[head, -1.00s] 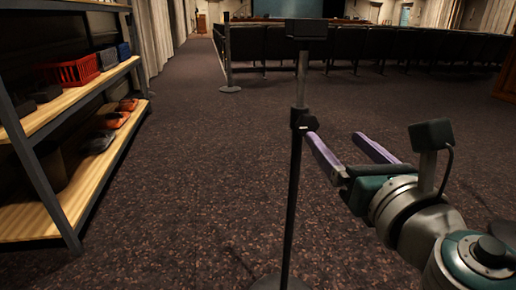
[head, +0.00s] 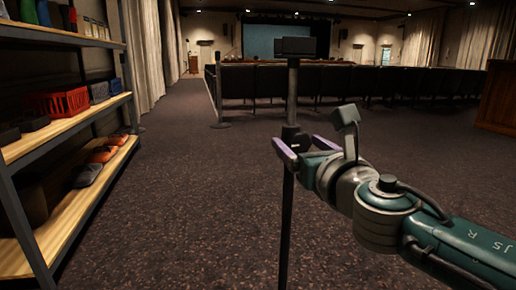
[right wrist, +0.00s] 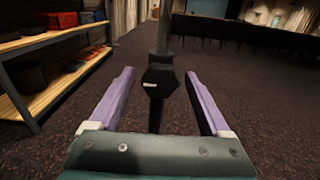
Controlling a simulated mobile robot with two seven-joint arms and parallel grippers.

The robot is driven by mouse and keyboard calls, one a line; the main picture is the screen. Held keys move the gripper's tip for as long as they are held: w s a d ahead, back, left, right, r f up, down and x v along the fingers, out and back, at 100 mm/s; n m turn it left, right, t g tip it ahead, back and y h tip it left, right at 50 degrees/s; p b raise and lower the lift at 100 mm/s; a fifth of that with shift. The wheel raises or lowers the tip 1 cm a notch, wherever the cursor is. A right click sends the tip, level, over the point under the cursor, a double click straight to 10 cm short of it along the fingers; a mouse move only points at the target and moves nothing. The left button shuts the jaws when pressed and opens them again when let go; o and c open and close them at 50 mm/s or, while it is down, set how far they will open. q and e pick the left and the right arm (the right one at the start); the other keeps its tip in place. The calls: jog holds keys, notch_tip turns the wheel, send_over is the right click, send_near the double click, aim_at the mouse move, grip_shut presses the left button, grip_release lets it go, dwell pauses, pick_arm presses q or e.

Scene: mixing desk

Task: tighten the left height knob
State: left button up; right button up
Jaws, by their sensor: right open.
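A slim dark stand (head: 285,215) rises upright in the middle of the head view, with a flat black head (head: 281,46) on top. Its black height knob (right wrist: 160,80), with a short pale mark, shows in the right wrist view at the pole's collar. My right gripper (head: 297,140) is open, its purple fingers on either side of the knob. In the right wrist view the gripper (right wrist: 158,74) shows gaps between knob and both fingers. In the head view the gripper partly hides the collar. My left gripper is not in view.
A shelf unit (head: 105,109) with a red crate (head: 58,103) and shoes stands at left. Rows of dark seats (head: 400,90) and a barrier post (head: 219,95) are farther back. Open carpet surrounds the stand.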

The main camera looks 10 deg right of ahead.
grip_shut()
dwell(0.7)
